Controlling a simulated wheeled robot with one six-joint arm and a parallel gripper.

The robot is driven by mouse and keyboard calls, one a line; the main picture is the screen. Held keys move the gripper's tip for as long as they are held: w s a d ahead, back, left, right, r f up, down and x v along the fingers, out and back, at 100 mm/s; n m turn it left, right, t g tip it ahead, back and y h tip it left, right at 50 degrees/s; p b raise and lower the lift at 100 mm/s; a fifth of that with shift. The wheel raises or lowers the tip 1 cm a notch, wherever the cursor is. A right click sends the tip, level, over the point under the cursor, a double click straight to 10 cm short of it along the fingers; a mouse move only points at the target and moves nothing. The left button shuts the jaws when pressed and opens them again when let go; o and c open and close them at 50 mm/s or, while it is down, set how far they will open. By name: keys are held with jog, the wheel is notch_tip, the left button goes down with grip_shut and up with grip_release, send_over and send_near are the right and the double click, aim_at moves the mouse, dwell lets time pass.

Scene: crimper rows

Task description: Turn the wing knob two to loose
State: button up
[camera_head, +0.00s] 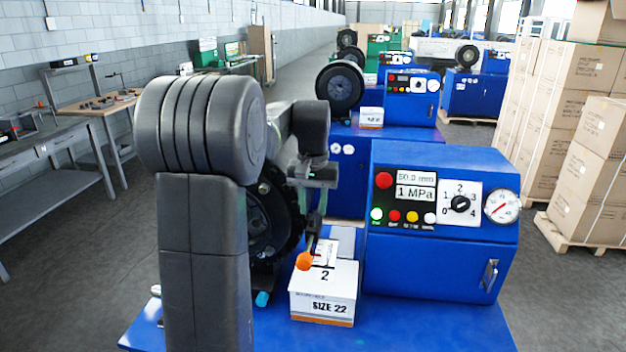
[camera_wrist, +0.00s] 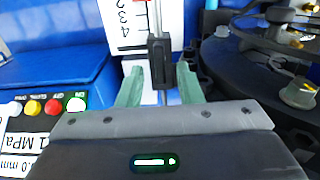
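My gripper (camera_wrist: 159,68) is open, its two green-grey fingers apart. A narrow black bar-shaped part (camera_wrist: 160,52) stands between the fingers in the wrist view, with gaps visible on both sides. It looks like the wing of a knob; I cannot tell for sure. A white scale card (camera_wrist: 122,25) with numbers and a red mark lies beyond it, upside down in this view. In the head view my gripper (camera_head: 318,215) is over the white box marked 2 (camera_head: 324,296), near an orange round part (camera_head: 305,261). My arm hides part of the machine.
The blue control cabinet (camera_head: 440,262) stands just right, with a black dial (camera_head: 459,204), gauge (camera_head: 502,207) and several buttons. A black round machine head (camera_head: 268,225) is close on the left, partly behind my arm. Stacked cartons (camera_head: 572,130) stand right.

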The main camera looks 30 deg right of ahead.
aim_at(313, 215)
notch_tip(313, 215, up, 12)
jog(key=shift+b, duration=0.4)
dwell(0.3)
notch_tip(313, 215, down, 14)
jog(key=shift+r+p, duration=0.1)
jog(key=shift+p, duration=0.5)
